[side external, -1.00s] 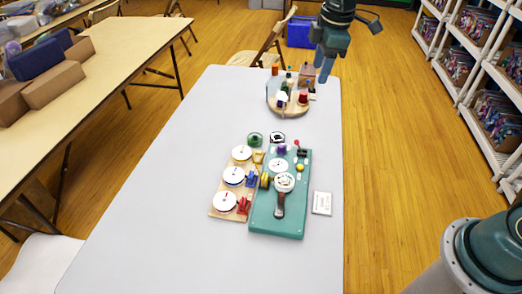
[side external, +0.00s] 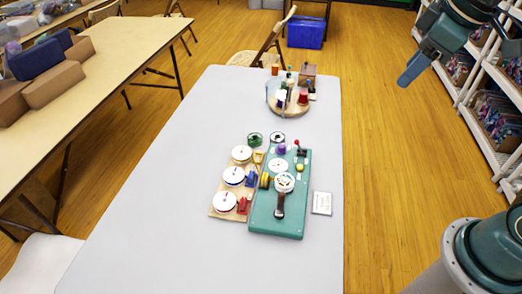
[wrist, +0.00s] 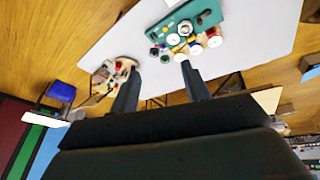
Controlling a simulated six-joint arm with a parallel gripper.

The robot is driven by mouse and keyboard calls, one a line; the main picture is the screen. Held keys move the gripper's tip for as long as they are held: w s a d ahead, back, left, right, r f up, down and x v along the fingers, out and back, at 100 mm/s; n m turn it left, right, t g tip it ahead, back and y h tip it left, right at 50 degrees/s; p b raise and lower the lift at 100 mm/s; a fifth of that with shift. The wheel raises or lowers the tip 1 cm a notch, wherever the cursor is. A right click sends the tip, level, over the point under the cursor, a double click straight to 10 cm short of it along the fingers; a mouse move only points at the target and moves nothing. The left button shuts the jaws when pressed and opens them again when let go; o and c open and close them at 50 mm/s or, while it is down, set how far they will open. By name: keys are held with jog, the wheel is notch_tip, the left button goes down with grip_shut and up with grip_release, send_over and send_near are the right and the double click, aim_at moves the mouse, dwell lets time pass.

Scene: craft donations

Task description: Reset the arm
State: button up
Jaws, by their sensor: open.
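My gripper (side external: 411,72) is at the upper right of the side external view, over the floor to the right of the table and clear of everything on it. In the wrist view its two dark fingers (wrist: 160,88) stand well apart with nothing between them. The table (side external: 150,215) holds a teal board (side external: 262,222) and a wooden board (side external: 218,212) with several white-topped spools. A round wooden tray (side external: 290,111) with small bottles and spools stands at the table's far end. These also show in the wrist view, as the teal board (wrist: 205,12) and round tray (wrist: 100,80).
A small white card (side external: 322,203) lies right of the teal board. White shelves (side external: 490,125) with bins line the right side. A second table (side external: 110,65) with boxes is at left. A folding chair (side external: 262,52) and blue bin (side external: 305,32) stand behind. The table's near-left area is bare.

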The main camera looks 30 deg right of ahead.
jog(key=s+f+m+t, duration=0.1)
jog(key=s+m, duration=0.3)
jog(key=s, duration=0.6)
jog(key=shift+s+d+f, duration=0.2)
jog(key=shift+s+f, duration=0.15)
jog(key=shift+f, duration=0.55)
